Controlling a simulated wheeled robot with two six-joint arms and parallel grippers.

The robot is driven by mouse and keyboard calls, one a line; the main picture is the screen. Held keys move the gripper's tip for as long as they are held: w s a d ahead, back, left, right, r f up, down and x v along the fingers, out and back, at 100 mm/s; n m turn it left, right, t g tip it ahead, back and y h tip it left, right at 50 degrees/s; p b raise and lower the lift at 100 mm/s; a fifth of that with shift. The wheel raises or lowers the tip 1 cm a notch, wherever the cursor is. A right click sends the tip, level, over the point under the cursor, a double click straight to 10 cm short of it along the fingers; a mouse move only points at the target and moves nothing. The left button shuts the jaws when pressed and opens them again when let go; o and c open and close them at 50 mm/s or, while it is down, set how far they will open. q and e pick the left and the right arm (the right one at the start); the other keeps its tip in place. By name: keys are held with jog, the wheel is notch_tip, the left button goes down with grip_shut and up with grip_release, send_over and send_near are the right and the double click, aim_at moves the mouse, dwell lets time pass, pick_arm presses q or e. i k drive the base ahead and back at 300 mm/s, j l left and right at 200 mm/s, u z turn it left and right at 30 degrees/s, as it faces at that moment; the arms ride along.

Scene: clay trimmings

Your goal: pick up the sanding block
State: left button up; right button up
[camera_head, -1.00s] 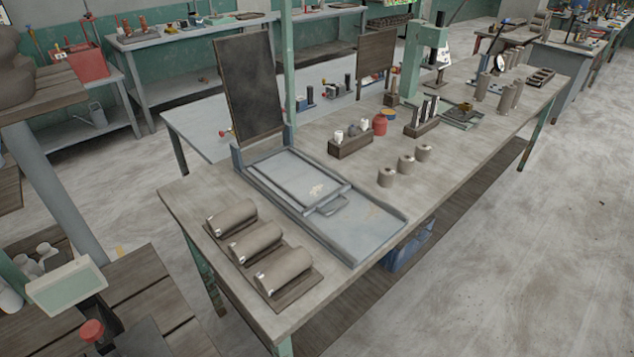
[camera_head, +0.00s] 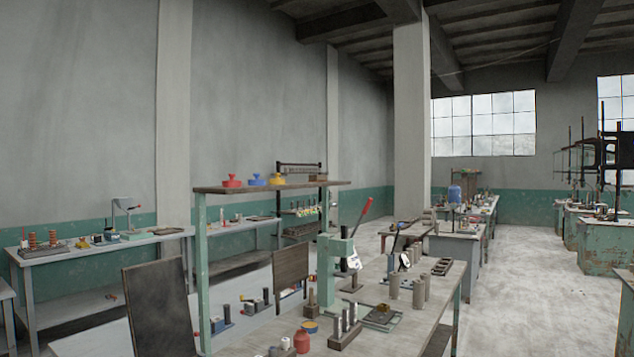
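I cannot make out a sanding block in the head view; the small items on the tables are too small to tell apart. Neither of my grippers shows in the picture. The nearest workbench (camera_head: 405,335) runs from the bottom middle toward the right. It bears a dark block with upright metal cylinders (camera_head: 345,328), a red jar (camera_head: 301,341), grey clay cylinders (camera_head: 419,292) and a flat tray (camera_head: 381,316).
A shelf (camera_head: 270,187) on green posts holds red, blue and yellow knobbed items. A dark upright board (camera_head: 160,309) stands at lower left. Open floor (camera_head: 540,300) lies at right.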

aim_at(312, 177)
jog(key=u, duration=0.5)
jog(key=i+l+u, duration=0.3)
jog(key=l+u, duration=0.25)
jog(key=i+l+u, duration=0.3)
jog(key=l, duration=0.15)
jog(key=l+u, duration=0.3)
